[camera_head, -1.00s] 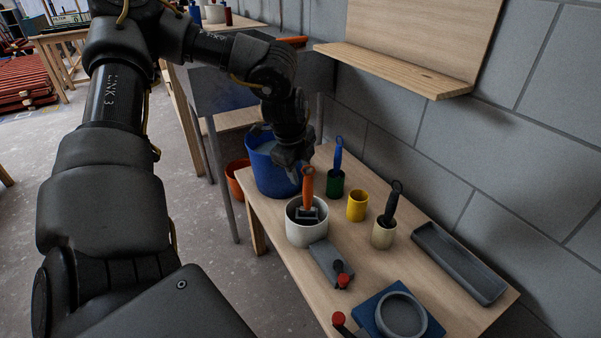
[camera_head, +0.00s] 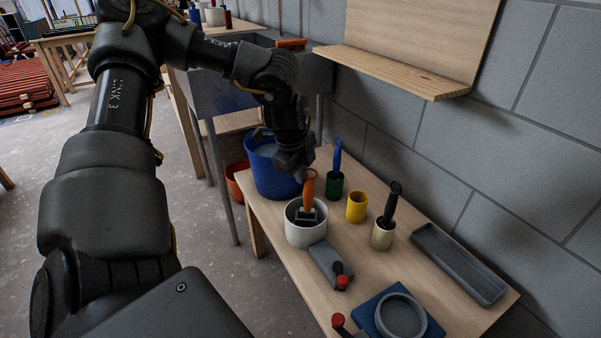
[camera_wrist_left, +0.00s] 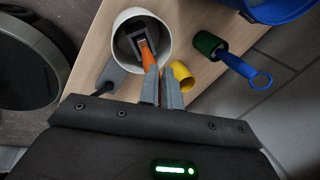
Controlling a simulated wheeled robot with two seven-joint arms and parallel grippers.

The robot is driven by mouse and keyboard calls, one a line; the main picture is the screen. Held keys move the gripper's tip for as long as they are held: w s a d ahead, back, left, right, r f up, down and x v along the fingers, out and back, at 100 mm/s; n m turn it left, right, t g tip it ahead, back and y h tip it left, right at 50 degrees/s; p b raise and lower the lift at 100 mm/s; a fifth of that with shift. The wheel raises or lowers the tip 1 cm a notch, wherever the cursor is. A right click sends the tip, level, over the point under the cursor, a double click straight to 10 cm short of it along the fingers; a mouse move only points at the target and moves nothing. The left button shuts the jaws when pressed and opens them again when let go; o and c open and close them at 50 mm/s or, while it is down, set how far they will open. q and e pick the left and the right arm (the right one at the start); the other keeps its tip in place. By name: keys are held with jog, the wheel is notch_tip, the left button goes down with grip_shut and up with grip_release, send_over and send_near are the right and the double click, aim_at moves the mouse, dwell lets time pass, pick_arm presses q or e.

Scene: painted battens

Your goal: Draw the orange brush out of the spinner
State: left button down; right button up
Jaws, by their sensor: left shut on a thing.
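The orange brush (camera_head: 309,188) stands with its grey head down inside a white round pot (camera_head: 303,234), which seems to be the spinner. Its orange handle rises above the rim and leans slightly. My left gripper (camera_head: 300,171) is at the top of the handle, coming from behind and left. In the left wrist view the gripper (camera_wrist_left: 161,76) is shut on the handle of the orange brush (camera_wrist_left: 148,58). The brush's grey head shows inside the white pot (camera_wrist_left: 163,28). My right gripper is not in view.
A green cup (camera_head: 335,190) with a blue-handled tool, a yellow cup (camera_head: 357,207) and a cream cup (camera_head: 382,237) with a black-handled tool stand close to the right. A blue bucket (camera_head: 270,178) is behind. A grey tray (camera_head: 458,263) lies by the wall.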

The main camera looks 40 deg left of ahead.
pick_arm(q)
jog(key=shift+r, duration=0.1)
notch_tip(320, 180, up, 8)
jog(key=p, duration=0.4)
jog(key=shift+p, duration=0.4)
dwell(1.0)
jog(key=shift+r, duration=0.1)
dwell(0.5)
